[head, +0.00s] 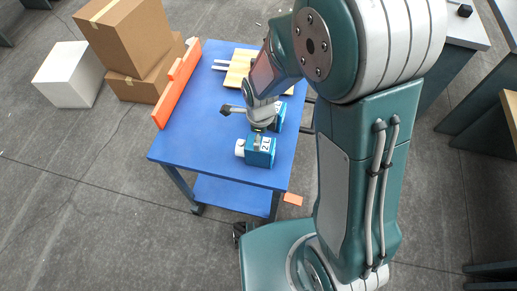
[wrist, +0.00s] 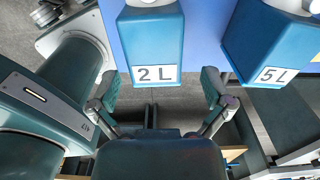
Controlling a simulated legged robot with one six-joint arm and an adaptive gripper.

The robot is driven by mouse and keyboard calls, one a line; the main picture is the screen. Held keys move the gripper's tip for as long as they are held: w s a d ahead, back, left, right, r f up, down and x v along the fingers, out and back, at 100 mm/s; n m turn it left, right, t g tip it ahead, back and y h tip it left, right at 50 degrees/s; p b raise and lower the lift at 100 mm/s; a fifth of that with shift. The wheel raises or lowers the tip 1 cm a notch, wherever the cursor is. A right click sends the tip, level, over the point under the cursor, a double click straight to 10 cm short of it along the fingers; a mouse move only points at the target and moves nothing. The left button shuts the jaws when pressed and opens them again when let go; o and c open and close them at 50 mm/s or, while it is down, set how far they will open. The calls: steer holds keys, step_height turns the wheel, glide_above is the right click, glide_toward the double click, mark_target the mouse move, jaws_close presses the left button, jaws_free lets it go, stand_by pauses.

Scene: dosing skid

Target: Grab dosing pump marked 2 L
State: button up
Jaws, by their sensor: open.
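The blue dosing pump marked 2 L (head: 258,155) stands near the front edge of the blue table, with a white part on its left side. In the wrist view the 2 L pump (wrist: 151,42) is upper centre, its white label facing me. My gripper (wrist: 161,80) is open, one finger low on each side of the label, with nothing held. A second blue pump, marked 5 L (wrist: 272,42), is to the right.
The blue table (head: 205,125) carries an orange barrier (head: 178,84) along its left side and a wooden board (head: 240,70) at the back. The 5 L pump is close beside the 2 L pump. Cardboard boxes (head: 128,38) and a white box (head: 68,75) stand left on the floor.

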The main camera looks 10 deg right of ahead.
steer(key=shift+a+f, duration=0.2)
steer(key=shift+f, duration=0.15)
steer(key=f, duration=0.2)
steer(key=a+f, duration=0.1)
steer(key=f, duration=0.1)
steer(key=shift+s+f, duration=0.2)
steer(key=shift+f, duration=0.05)
steer(key=shift+d+f, duration=0.2)
steer(key=shift+d, duration=0.1)
steer(key=shift+a, duration=0.2)
steer(key=c, duration=1.1)
